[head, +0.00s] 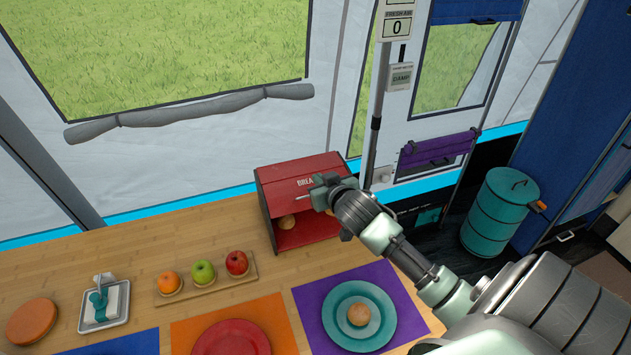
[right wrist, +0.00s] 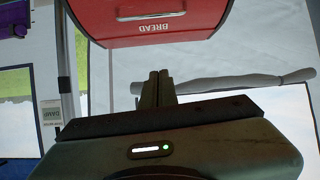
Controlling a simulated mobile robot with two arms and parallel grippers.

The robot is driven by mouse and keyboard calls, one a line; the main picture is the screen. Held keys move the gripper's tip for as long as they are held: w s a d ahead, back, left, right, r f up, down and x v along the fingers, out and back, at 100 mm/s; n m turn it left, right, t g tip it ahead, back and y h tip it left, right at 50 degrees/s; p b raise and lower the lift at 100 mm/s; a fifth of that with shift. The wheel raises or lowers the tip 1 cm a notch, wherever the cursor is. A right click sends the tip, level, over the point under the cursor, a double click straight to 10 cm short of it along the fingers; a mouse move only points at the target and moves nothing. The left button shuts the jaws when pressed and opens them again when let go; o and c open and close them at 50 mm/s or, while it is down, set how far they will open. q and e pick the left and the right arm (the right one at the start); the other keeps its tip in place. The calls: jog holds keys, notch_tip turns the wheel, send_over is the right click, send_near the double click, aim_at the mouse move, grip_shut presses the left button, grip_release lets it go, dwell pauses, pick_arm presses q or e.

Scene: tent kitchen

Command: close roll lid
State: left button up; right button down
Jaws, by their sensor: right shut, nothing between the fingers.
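The red bread box (head: 268,216) with dark sides stands at the back of the wooden counter in the head view. My right gripper (head: 312,192) is shut and empty in front of the lid, hiding part of the lettering and the opening. In the right wrist view, the shut fingers (right wrist: 155,88) point toward the lid (right wrist: 155,18), which appears upside down; a gap shows between them in the picture. My left gripper is not in view.
A wooden tray (head: 215,289) with an orange and two apples sits left of the box. A teal plate (head: 340,335) with a bun lies on a purple mat in front. A red plate (head: 232,338) is nearer. A teal canister (head: 500,212) stands at right.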

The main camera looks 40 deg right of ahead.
jog(key=f, duration=0.1)
jog(key=m+p, duration=0.1)
send_over(306, 185)
jog(key=s, duration=0.4)
jog(key=shift+g, duration=0.4)
jog(key=f, duration=0.5)
jog(key=shift+w+a, duration=0.15)
jog(key=shift+a, duration=0.15)
jog(key=shift+s+a+f+p, duration=0.2)
jog(key=shift+s+f+p, duration=0.2)
jog(key=shift+s+f, duration=0.1)
jog(key=shift+s+a+f+p, duration=0.15)
jog(key=shift+s+f+p, duration=0.2)
jog(key=shift+s+f, duration=0.15)
jog(key=shift+s+a+f, duration=0.15)
jog(key=shift+s+f, duration=0.2)
jog(key=shift+s, duration=0.15)
jog(key=shift+f, duration=0.1)
